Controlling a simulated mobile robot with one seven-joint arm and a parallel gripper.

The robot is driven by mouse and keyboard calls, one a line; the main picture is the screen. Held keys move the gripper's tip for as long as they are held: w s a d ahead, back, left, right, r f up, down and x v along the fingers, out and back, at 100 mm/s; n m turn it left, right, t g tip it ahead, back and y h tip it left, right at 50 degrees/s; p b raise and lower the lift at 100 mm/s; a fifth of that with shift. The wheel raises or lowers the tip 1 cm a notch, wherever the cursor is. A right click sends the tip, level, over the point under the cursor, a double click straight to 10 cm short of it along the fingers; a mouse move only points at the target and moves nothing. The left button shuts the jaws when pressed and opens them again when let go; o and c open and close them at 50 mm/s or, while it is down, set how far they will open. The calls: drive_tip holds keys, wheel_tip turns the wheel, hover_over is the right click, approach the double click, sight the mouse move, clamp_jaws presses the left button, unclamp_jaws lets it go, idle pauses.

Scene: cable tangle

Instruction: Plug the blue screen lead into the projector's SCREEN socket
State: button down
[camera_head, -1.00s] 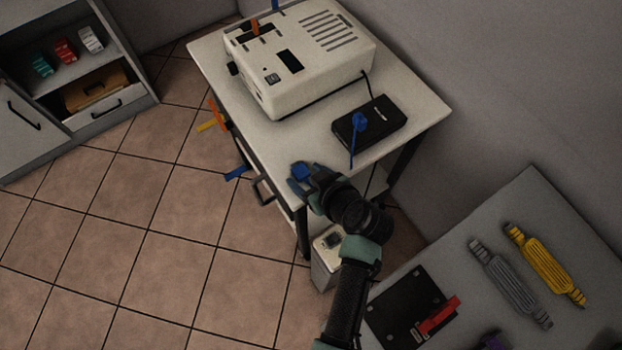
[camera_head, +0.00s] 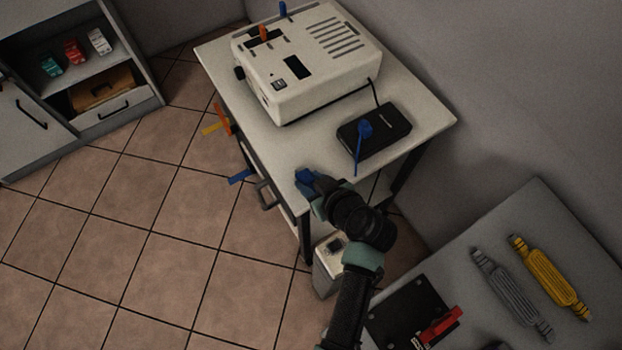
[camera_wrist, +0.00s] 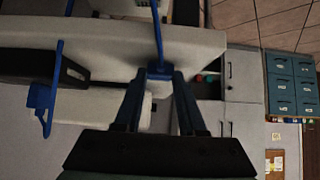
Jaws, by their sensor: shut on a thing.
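My gripper (camera_head: 309,182) is over the near corner of the white table (camera_head: 270,150), shut on a blue plug (camera_head: 304,175). In the wrist view the blue plug (camera_wrist: 160,72) is between the two fingertips, with a thin blue strip running up from it. The white projector (camera_head: 300,65) stands on the far part of the table, apart from my gripper. Its socket labels are too small to read, so I cannot tell which is SCREEN.
A black box (camera_head: 385,130) with another blue piece (camera_head: 364,129) stands right of my gripper. Orange and blue pieces stick up from the projector. Colored tabs and a handle (camera_head: 265,194) project from the table's left side. A workbench (camera_head: 540,220) is at lower right.

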wheel_tip(320, 180, up, 7)
drive_tip(key=p, duration=0.5)
drive_tip(key=c, duration=1.1)
unclamp_jaws()
clamp_jaws()
